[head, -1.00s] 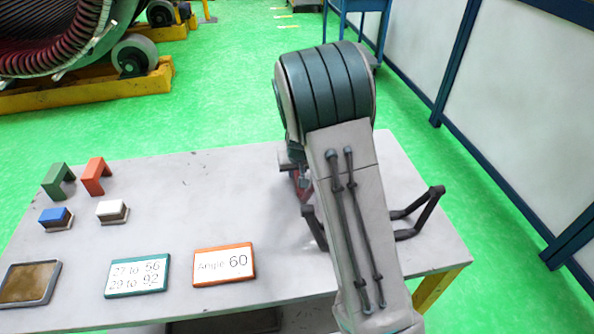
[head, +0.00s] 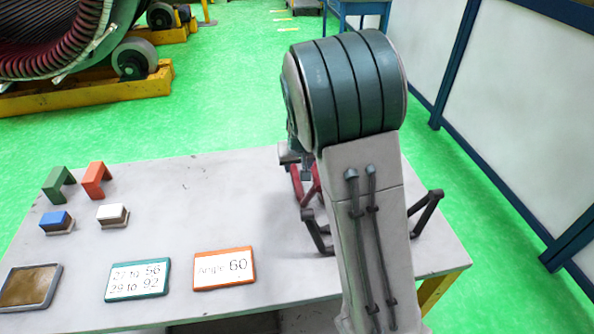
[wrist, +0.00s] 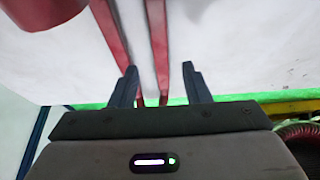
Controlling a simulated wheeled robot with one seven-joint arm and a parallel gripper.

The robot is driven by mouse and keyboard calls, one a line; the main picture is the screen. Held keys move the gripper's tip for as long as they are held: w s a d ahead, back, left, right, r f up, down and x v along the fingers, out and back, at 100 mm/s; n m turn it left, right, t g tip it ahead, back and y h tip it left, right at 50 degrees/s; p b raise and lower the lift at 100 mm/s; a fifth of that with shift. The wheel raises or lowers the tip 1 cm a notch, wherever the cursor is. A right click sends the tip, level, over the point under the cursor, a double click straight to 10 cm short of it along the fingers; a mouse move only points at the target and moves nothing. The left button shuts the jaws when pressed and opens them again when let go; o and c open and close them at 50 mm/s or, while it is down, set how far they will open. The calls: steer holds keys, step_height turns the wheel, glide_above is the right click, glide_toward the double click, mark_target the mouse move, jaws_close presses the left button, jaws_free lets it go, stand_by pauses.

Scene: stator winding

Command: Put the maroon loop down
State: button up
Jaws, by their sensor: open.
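The maroon loop (head: 298,185) shows in the head view just left of my arm, over the right part of the table, and is partly hidden by the arm. In the wrist view its two maroon bars (wrist: 162,55) run down between my fingers, with a pale strip between them. In the head view the gripper is mostly hidden behind the arm. I cannot tell whether the loop bears fully on the table.
Dark bracket arms (head: 318,232) stand on the table on both sides of my arm. Green (head: 58,182) and orange (head: 96,180) brackets, blue (head: 56,221) and white (head: 113,215) blocks, a tray (head: 57,288) and two signs (head: 138,280) occupy the left. The table's middle (head: 200,190) is clear.

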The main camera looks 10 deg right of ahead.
steer(key=s+r, duration=0.3)
steer(key=s, duration=0.6)
steer(key=s+d+r+g, duration=0.1)
steer(key=s+r, duration=0.3)
steer(key=s, duration=0.6)
steer(key=s+d+r, duration=0.1)
steer(key=s+r, duration=0.3)
steer(key=s, duration=0.5)
steer(key=shift+s+d+r+g, duration=0.2)
steer(key=shift+s+d+g, duration=0.05)
steer(key=shift+s+g, duration=0.1)
